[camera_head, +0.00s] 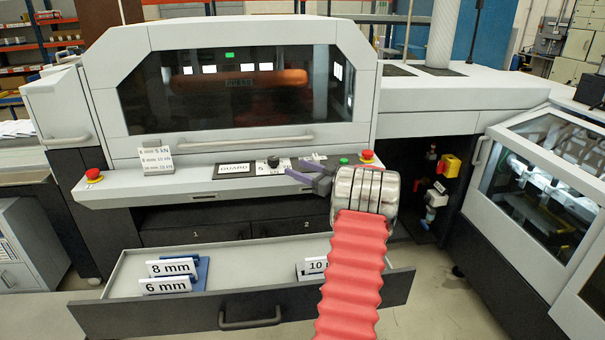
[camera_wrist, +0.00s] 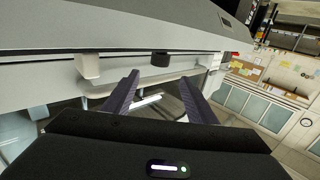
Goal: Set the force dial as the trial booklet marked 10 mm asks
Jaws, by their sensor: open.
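The force dial is a small black knob (camera_head: 273,161) on the light console ledge, beside a scale plate with "5" and "kN" partly readable. In the wrist view the dial (camera_wrist: 160,59) shows ahead of the fingertips, roughly centred between them and apart from them. My gripper (camera_head: 300,168) has purple fingers, spread and empty, just right of the dial; it also shows in the wrist view (camera_wrist: 160,82). A card (camera_head: 156,160) on the ledge reads 6 mm 5 kN, 8 mm 10 kN and 10 mm 15 kN. The 10 mm sign (camera_head: 314,266) stands in the open drawer, partly hidden by my arm.
The drawer (camera_head: 245,310) also holds 8 mm (camera_head: 173,267) and 6 mm (camera_head: 165,286) signs. Red stop buttons (camera_head: 93,174) and (camera_head: 367,155) flank the ledge. A green button (camera_head: 344,161) is near my wrist. A GUARD label (camera_head: 234,169) lies left of the dial.

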